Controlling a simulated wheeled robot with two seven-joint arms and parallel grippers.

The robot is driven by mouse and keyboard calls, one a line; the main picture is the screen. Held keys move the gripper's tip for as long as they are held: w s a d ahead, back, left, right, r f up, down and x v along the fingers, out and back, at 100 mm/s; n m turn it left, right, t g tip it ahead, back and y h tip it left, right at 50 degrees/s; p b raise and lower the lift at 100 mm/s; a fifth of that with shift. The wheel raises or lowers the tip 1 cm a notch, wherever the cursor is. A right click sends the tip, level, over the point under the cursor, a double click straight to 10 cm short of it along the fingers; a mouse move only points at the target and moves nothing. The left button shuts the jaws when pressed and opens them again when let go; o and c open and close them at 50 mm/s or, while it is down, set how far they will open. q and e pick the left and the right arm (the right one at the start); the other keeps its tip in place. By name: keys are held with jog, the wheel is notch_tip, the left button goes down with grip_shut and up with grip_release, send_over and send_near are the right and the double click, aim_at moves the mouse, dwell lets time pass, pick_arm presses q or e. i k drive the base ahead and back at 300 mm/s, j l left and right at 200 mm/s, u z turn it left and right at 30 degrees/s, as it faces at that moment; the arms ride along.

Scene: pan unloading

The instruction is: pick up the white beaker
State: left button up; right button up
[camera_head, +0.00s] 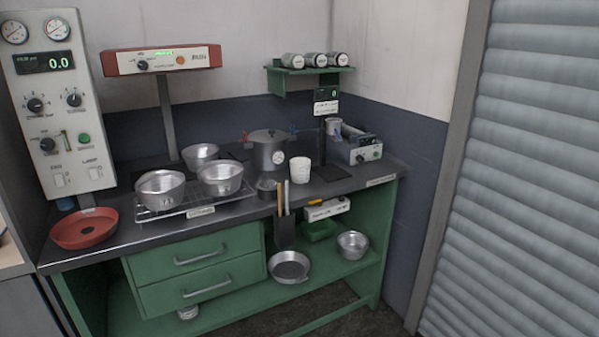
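A white beaker (301,170) stands upright on the dark worktop (236,209), right of the middle, near the front edge. It looks like a small white cup with faint markings on its side. A grey lidded pot (268,153) stands behind it to the left. The black base of a post with a display (326,108) is just right of it. Neither of my grippers shows in the head view, and nothing is touching the beaker that I can see.
Metal pans (161,190) sit on a wire rack at the left, beside a red dish (84,228). A grey instrument (359,147) stands at the back right.

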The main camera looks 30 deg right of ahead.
aim_at(301, 167)
jog(key=i+l+z, duration=0.35)
jog(key=l, duration=0.4)
jog(key=i+l+z, duration=0.35)
jog(key=i+l, duration=0.15)
jog(key=l, duration=0.15)
jog(key=i+l+z, duration=0.35)
jog(key=i+l, duration=0.15)
